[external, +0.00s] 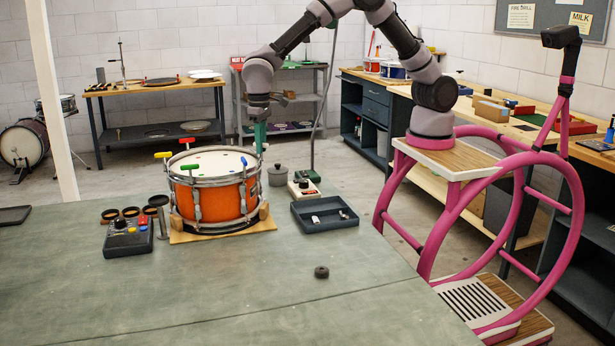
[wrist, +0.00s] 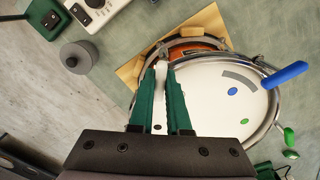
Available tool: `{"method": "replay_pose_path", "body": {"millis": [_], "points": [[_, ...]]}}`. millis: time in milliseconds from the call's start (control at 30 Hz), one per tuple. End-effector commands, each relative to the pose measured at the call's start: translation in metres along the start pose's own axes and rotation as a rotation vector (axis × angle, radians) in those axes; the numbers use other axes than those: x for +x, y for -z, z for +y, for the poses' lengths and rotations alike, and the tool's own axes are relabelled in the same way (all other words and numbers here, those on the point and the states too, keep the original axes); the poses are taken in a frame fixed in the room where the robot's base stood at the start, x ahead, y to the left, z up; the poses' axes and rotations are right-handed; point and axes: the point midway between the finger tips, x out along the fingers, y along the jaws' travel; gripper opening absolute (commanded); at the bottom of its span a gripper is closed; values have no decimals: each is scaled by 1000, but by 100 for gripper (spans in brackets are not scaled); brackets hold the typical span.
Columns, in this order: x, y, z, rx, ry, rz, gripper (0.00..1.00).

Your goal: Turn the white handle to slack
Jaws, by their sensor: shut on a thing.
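The orange drum (external: 212,199) stands on a wooden base on the green bench. Its white head and metal hoop show in the wrist view (wrist: 205,75). My gripper (external: 260,145) points down at the drum's far right rim. In the wrist view, its green fingers (wrist: 162,78) are shut on the white handle (wrist: 161,72) at the hoop. Only a pale strip of that handle shows between the fingers; the rest is hidden, so its angle is unclear. A blue handle (wrist: 285,75) and a green handle (wrist: 289,137) stand elsewhere on the rim.
Yellow (external: 163,155) and red (external: 187,140) handles stick up at the drum's left. A dark tray (external: 324,226) with small parts, a grey lidded pot (external: 278,176) and a white-topped device (external: 303,189) stand to its right. A button box (external: 128,239) stands left. The front bench is mostly clear.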

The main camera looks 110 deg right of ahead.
Motion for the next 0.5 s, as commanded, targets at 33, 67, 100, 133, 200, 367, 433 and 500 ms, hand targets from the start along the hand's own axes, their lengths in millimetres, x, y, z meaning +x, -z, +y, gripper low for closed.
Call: {"method": "replay_pose_path", "body": {"millis": [33, 67, 100, 133, 200, 367, 433, 500], "points": [[-2, 2, 0, -44, 4, 4, 0], [-2, 2, 0, -72, 4, 4, 0], [-2, 2, 0, -110, 3, 4, 0], [-2, 2, 0, -139, 3, 4, 0], [-2, 2, 0, -205, 3, 4, 0], [-2, 2, 0, -357, 2, 5, 0], [-2, 1, -1, -424, 3, 4, 0], [-2, 2, 0, -490, 2, 5, 0]]}}
